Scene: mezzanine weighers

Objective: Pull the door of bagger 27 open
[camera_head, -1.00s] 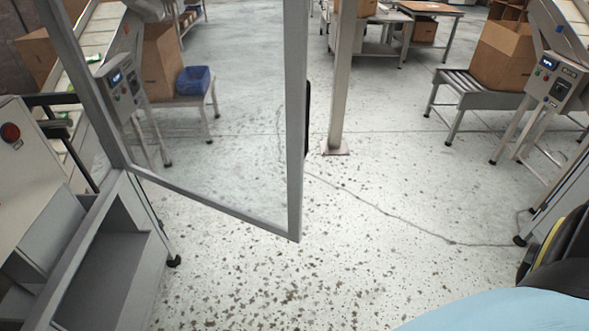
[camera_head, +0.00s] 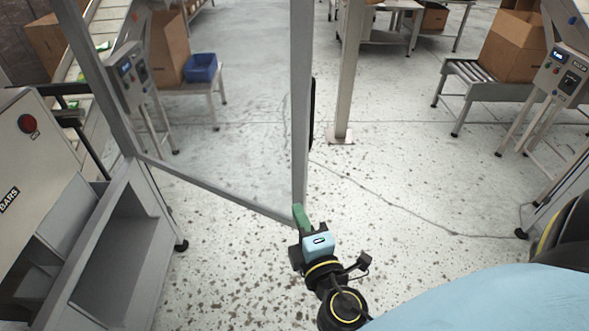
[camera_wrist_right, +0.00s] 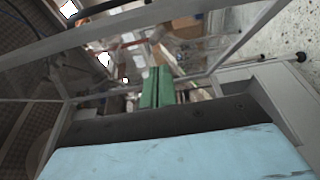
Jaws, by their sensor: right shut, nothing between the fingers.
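The door of the bagger is a clear panel in a grey metal frame (camera_head: 299,110), swung out from the machine body at left. A black handle (camera_head: 312,112) runs along the far side of its free edge. My right gripper (camera_head: 299,212) is at the bottom free corner of the door, its green fingers shut with nothing between them. The fingers look close to the frame; I cannot tell if they touch it. In the right wrist view the shut green fingers (camera_wrist_right: 157,88) point toward the grey frame bars. My left gripper is not in view.
The grey bagger body (camera_head: 130,240) with a red button (camera_head: 27,123) stands at left. A metal post (camera_head: 346,80) rises beyond the door. A roller stand with a cardboard box (camera_head: 512,48) is at back right. The speckled floor between is clear.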

